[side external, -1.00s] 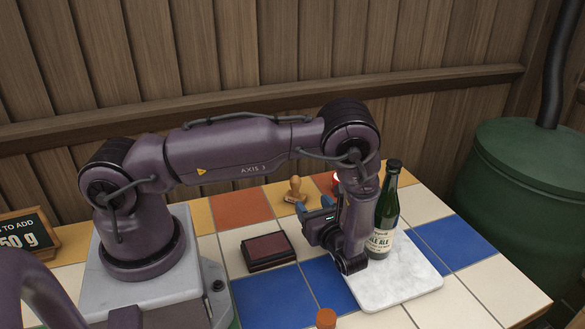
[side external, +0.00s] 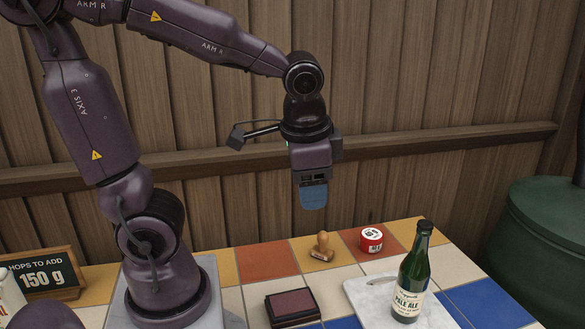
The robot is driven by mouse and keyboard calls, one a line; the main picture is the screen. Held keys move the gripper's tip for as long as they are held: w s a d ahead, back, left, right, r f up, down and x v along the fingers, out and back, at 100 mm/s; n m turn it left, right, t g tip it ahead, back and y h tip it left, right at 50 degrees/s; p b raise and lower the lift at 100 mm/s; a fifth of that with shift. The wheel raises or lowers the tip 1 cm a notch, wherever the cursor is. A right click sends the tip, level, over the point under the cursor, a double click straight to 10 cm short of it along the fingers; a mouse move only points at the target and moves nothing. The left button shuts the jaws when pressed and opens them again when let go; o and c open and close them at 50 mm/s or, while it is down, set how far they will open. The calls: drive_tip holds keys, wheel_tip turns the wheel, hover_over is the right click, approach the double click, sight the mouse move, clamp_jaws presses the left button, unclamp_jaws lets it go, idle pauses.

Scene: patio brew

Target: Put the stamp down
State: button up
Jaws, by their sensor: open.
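The wooden stamp (side external: 321,247) stands on the tiled table top toward the back. Its round knob handle points up. My gripper (side external: 313,197) hangs high above the table, fingers down, well clear of the stamp. Its blue fingers are open but overlap from this side, so the gap between them is hidden. Nothing shows held between them. A dark ink pad (side external: 292,306) with a reddish-brown top lies nearer the camera, apart from the stamp.
A green pale ale bottle (side external: 411,280) stands on a white marble board (side external: 374,299) at the right. A red tin (side external: 371,240) sits behind the board. A hops sign reading 150 g (side external: 41,279) stands far left. A green barrel (side external: 545,245) is beyond the table's right end.

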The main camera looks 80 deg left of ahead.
drive_tip(key=s+d+r+n+t+h, duration=0.2)
drive_tip(key=s+d+r+t, duration=0.1)
drive_tip(key=r, duration=0.1)
drive_tip(key=shift+s+t, duration=0.3)
drive_tip(key=shift+t, duration=0.1)
